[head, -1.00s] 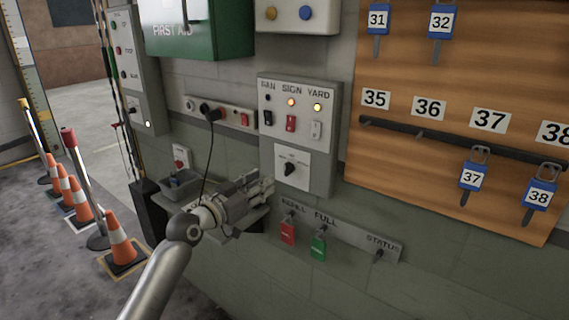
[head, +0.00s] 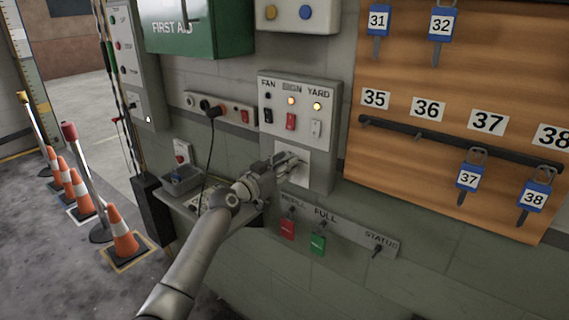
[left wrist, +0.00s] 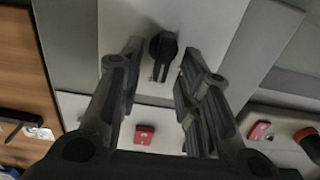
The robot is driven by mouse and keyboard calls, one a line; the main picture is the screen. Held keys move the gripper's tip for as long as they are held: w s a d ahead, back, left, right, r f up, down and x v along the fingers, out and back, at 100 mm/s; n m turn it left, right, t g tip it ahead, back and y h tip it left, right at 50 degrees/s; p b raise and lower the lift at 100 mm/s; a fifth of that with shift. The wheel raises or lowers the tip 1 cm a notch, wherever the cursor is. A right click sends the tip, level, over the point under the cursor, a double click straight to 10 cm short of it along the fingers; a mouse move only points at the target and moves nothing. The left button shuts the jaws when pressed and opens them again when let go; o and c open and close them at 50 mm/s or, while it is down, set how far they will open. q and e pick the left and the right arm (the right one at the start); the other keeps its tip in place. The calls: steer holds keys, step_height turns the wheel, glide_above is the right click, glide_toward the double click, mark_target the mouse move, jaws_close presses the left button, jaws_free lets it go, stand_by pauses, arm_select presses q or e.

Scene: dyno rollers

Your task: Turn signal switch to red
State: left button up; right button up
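The signal switch appears to be the black rotary knob (left wrist: 163,50) on a white plate (head: 301,180), low on the grey control box (head: 329,160). In the head view my left gripper (head: 291,168) covers the knob and most of the plate. In the left wrist view the gripper (left wrist: 160,58) is open, with one finger on each side of the knob. A gap shows on both sides, so the knob is not gripped. The switch's position labels are hidden or too small to read. My right gripper is not in view.
Above the plate are black, red (head: 291,121) and white rocker switches, with the SIGN and YARD lamps (head: 317,106) lit. A black cable (head: 211,150) hangs left of my gripper. A shelf with a grey bin (head: 181,183) is below left. Tags (head: 287,228) hang below.

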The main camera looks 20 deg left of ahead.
arm_select(q)
steer(key=shift+w+d, duration=0.1)
steer(key=shift+w, duration=0.05)
jaws_close()
stand_by(0.4)
steer(key=shift+w+a+f+n+b, duration=0.15)
steer(key=shift+n+b, duration=0.25)
steer(key=shift+n, duration=1.25)
steer(key=shift+a+n+b, duration=0.3)
steer(key=shift+n+b, duration=0.15)
steer(key=shift+n, duration=1.25)
steer(key=shift+w+a+f+n+b, duration=0.15)
steer(key=shift+n+b, duration=0.25)
steer(key=shift+n, duration=1.25)
steer(key=shift+s, duration=0.1)
